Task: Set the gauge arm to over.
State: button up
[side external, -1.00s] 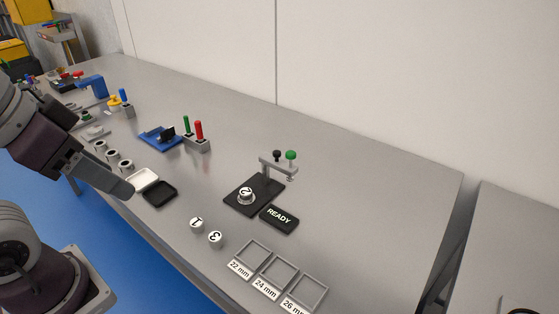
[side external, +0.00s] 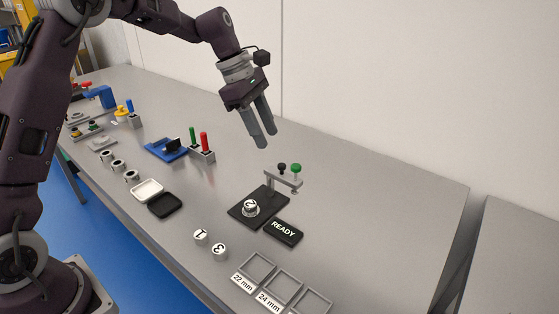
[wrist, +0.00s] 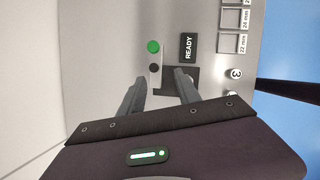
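The gauge arm (side external: 283,181) is a grey bar on a post at the back of a black base plate (side external: 240,213). It carries a black knob (side external: 281,167) and a green knob (side external: 296,168) on top. A white cylinder marked 2 (side external: 250,207) sits on the plate. A black display (side external: 283,232) beside it reads READY. My gripper (side external: 264,142) is in the air above and behind the gauge, fingers apart and empty. In the wrist view the green knob (wrist: 153,47) and black knob (wrist: 154,68) lie just beyond my fingertips (wrist: 158,80); my fingers hide part of the plate.
Two white cylinders marked 1 (side external: 200,236) and 3 (side external: 220,251) stand in front of the plate. Square trays labelled 22 mm, 24 mm and 26 mm (side external: 258,266) lie at the front. A block with green and red pegs (side external: 203,156) stands left. The bench right of the gauge is clear.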

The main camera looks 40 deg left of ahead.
aim_at(281, 164)
jog(key=w+f, duration=0.1)
jog(key=w+f+n, duration=0.1)
jog(key=f, duration=0.1)
jog(key=shift+a+n, duration=0.15)
jog(key=shift+n, duration=0.15)
jog(key=x, duration=0.6)
jog(key=shift+f, duration=0.3)
jog(key=shift+c, duration=0.2)
grip_shut()
dwell(0.4)
